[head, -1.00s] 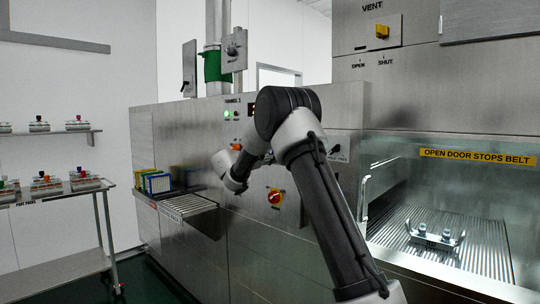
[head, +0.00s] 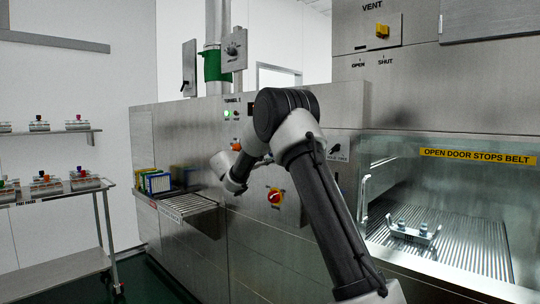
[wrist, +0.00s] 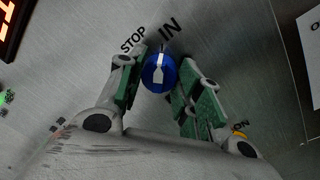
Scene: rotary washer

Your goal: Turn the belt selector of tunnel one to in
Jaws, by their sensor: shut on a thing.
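The belt selector (wrist: 158,74) is a round blue knob with a white pointer, seen in the wrist view. Its pointer aims upward between the printed words STOP and IN, closer to IN. My gripper (wrist: 160,80) has its green-padded fingers on either side of the knob and is shut on it. In the head view my arm crosses in front of the panel of tunnel one, and the selector and fingertips are hidden behind it.
A red-and-yellow switch (head: 275,197) is low on the panel, close to my arm. A handle (head: 363,190) stands beside the lit opening, where a metal carrier (head: 412,232) sits on the ribbed belt. A roller shelf (head: 188,206) juts out left, with a cart (head: 60,266) farther left.

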